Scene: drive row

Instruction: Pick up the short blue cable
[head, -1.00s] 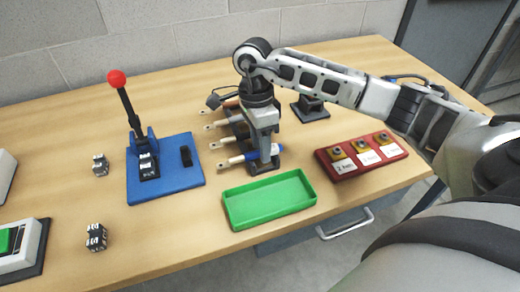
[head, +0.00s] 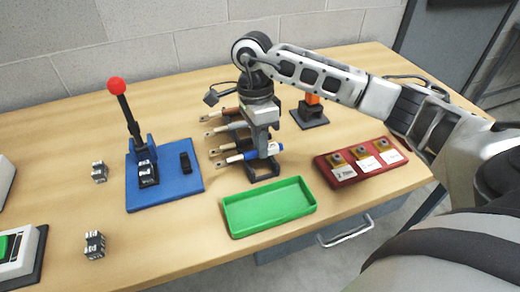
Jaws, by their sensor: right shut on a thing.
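The short blue cable (head: 240,157) has a metal ring lug at its left end, a pale and blue middle and a blue right end. My right gripper (head: 264,150) points down over the dark cable rack (head: 264,172) and is shut on this cable. The cable lies across the fingers, seemingly a little above the rack's front. The fingers hide part of it. Other cables with ring lugs lie behind it, among them a reddish one (head: 225,113) and a grey one (head: 226,128). My left gripper is not in view.
A green tray (head: 232,222) is in front of the rack. A red block (head: 345,175) with labelled parts is at right, and a black stand with an orange part (head: 313,101) behind. A blue-based lever press (head: 180,190) stands at left.

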